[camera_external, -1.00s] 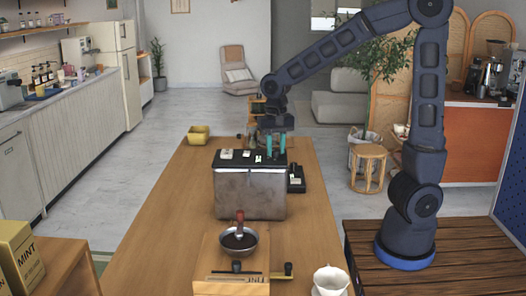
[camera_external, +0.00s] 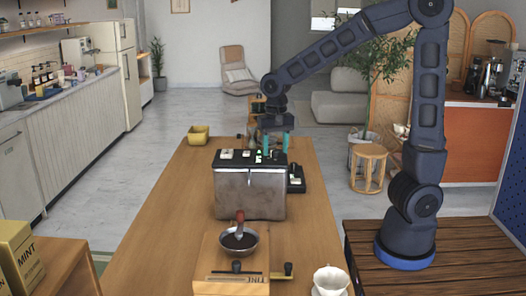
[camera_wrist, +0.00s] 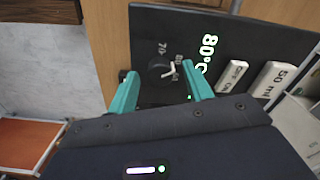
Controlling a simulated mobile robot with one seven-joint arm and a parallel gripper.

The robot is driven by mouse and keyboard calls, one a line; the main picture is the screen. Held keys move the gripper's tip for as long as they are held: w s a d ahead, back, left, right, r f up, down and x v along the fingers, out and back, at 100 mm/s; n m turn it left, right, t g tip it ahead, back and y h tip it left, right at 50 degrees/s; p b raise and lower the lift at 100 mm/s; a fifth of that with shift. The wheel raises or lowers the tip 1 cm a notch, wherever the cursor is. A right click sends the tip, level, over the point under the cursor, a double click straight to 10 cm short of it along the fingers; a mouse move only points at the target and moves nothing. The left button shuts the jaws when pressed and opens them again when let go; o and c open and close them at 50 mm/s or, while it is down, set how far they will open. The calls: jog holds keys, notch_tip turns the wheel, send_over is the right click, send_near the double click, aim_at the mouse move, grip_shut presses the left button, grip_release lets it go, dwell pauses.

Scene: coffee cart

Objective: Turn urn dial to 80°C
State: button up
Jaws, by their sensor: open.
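The urn (camera_external: 250,195) is a grey metal box with a black top on the wooden table. In the wrist view its black panel (camera_wrist: 215,25) carries a round dark dial (camera_wrist: 160,68) with a pale pointer and small marks, including 70 and 80. The pointer appears to be near the 80 mark. A lit green readout (camera_wrist: 208,52) shows 80°C. My gripper (camera_wrist: 160,72) has its two teal fingers open on either side of the dial, apart from it. In the external view my gripper (camera_external: 276,135) hangs over the urn's top.
An OFF/ON switch (camera_wrist: 233,75) and a 50 ml block (camera_wrist: 275,80) sit beside the readout. A yellow container (camera_external: 198,135) is behind left. The table's left side is clear.

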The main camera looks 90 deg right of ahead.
aim_at(275, 149)
notch_tip(275, 149, up, 11)
jog(key=shift+f, duration=0.15)
dwell(0.4)
jog(key=s+a+f+n+t, duration=0.1)
jog(key=s+a+n+t, duration=0.3)
jog(key=s+a+n, duration=1)
jog(key=s+a, duration=0.4)
jog(key=a, duration=0.1)
jog(key=shift+f+t, duration=0.2)
jog(key=shift+t, duration=0.1)
jog(key=shift+w, duration=0.1)
dwell(2.3)
